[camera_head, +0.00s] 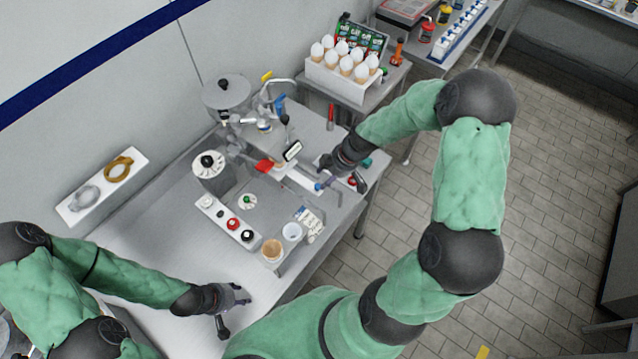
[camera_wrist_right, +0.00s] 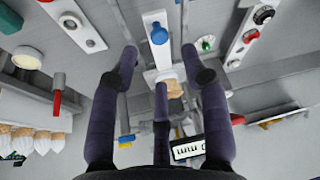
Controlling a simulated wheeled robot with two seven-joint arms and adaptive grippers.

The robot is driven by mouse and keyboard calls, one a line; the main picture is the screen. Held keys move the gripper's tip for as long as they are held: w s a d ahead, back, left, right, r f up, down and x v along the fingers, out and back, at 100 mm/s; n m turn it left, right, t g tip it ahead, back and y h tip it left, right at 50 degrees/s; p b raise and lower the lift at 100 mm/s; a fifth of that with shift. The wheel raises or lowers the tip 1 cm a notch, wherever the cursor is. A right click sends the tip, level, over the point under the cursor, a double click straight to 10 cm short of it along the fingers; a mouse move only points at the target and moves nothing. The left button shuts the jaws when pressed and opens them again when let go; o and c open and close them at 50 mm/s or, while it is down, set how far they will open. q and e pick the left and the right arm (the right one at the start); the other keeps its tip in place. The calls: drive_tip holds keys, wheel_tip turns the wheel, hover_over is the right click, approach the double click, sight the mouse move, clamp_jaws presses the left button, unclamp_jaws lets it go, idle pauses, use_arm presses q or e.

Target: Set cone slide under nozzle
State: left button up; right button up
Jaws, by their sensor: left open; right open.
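The cone slide, a pale bar with a blue knob (camera_head: 318,187), lies at the right front of the machine on the bench. In the right wrist view its white bar (camera_wrist_right: 158,22) and blue knob show between my fingers. A tan cone (camera_wrist_right: 174,88) shows near the inner end of the bar. My right gripper (camera_head: 341,177) is open around the slide's outer end; I cannot tell whether it touches. The nozzle is hidden among the machine parts near the black-framed sign (camera_head: 292,151). My left gripper (camera_head: 232,312) is open and empty over the front of the bench.
A rack of cones (camera_head: 342,75) stands on a side table behind. The front left bench (camera_head: 150,235) is clear.

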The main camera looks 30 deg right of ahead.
sight(318, 186)
use_arm(q)
drive_tip(key=shift+w+f+b, duration=0.1)
drive_tip(key=shift+f+b, duration=0.65)
drive_tip(key=shift+f, duration=0.2)
use_arm(e)
drive_tip(key=x, duration=0.6)
drive_tip(key=shift+w+a+f, duration=0.1)
drive_tip(key=shift+w+f, duration=0.05)
drive_tip(key=shift+f, duration=0.05)
clamp_jaws()
